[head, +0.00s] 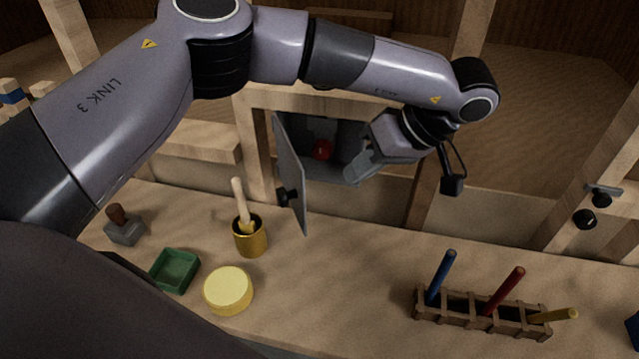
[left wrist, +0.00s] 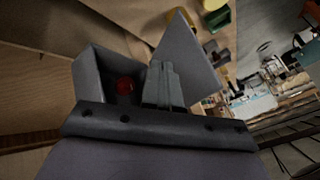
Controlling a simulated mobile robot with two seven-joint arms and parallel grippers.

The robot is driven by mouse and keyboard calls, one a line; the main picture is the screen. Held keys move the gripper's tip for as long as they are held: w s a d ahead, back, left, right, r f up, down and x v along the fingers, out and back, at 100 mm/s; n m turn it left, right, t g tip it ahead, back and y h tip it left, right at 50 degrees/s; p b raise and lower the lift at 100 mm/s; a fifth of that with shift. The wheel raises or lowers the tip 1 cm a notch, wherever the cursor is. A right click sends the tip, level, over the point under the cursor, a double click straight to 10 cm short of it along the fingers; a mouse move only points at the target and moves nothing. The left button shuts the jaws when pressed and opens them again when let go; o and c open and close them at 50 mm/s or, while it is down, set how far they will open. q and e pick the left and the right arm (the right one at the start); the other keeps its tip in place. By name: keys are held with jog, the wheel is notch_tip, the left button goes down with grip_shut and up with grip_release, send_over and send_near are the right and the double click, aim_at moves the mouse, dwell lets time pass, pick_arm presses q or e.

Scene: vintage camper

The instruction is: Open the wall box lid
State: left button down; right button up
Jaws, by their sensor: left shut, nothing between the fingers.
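The grey wall box (head: 345,170) is set in a wooden frame behind the counter. Its lid (head: 290,165) stands swung open toward the left, with a dark knob (head: 287,196) on its outer face. A red round object (head: 322,149) is inside the box. My left gripper (head: 358,167) is shut and empty, at the right part of the box opening, apart from the lid in the head view. In the left wrist view the shut fingers (left wrist: 163,85) lie between the red object (left wrist: 125,86) and the open lid (left wrist: 186,58). My right gripper is not in view.
On the counter (head: 340,270) are a brass mortar with pestle (head: 250,238), a yellow round tub (head: 228,291), a green tray (head: 174,270) and a stamp (head: 124,229). A wooden rack (head: 482,314) with colored sticks stands front right. The counter's middle is clear.

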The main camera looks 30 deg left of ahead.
pick_arm(q)
jog(key=s+a+f+p, duration=0.2)
jog(key=s+a+f, duration=0.1)
jog(key=a+f, duration=0.1)
jog(key=shift+s+a, duration=0.2)
jog(key=shift+a, duration=0.65)
jog(key=shift+f, duration=0.1)
